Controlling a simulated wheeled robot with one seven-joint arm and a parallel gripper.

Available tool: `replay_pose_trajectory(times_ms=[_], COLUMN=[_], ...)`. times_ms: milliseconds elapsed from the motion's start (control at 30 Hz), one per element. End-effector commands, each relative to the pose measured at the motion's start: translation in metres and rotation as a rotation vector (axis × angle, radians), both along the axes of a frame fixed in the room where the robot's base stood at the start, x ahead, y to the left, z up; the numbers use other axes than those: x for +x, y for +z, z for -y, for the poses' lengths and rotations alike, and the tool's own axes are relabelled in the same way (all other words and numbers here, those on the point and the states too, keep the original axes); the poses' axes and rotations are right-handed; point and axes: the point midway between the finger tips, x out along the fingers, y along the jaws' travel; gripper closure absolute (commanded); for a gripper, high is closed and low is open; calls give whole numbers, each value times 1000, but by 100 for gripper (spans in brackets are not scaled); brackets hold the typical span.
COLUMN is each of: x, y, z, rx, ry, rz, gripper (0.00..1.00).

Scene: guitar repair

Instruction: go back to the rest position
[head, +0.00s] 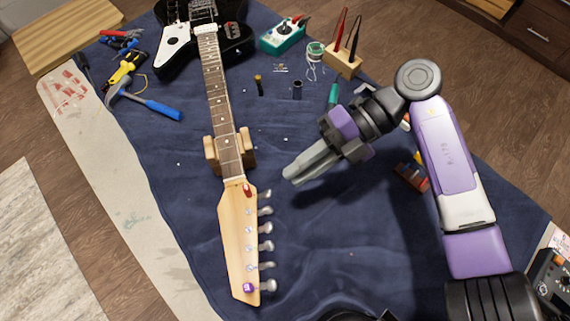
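My gripper (291,173) hangs over the blue cloth, right of the guitar's neck and headstock, and points left. Its grey fingers lie close together, with nothing seen between them. My arm reaches in from the lower right and bends at a grey joint above the cloth. The gripper is apart from the guitar (222,110) in this view; its height above the cloth is hard to tell.
The guitar neck lies on a wooden rest (211,155); its headstock (240,240) is in front. A hammer (150,104) and pliers lie left. A teal meter (284,35) and a wooden block with probes (343,60) stand at the back. Cloth right of the headstock is clear.

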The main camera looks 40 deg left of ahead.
Motion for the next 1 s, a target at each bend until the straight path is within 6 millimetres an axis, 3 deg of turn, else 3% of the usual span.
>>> replay_pose_trajectory(times_ms=[233, 800, 1000], x=[18, 19, 19], y=[10, 12, 39], z=[7, 7, 7], rx=[-1, 0, 0], ry=[0, 0, 0], rz=[1, 0, 0], gripper=[85, 85, 85])
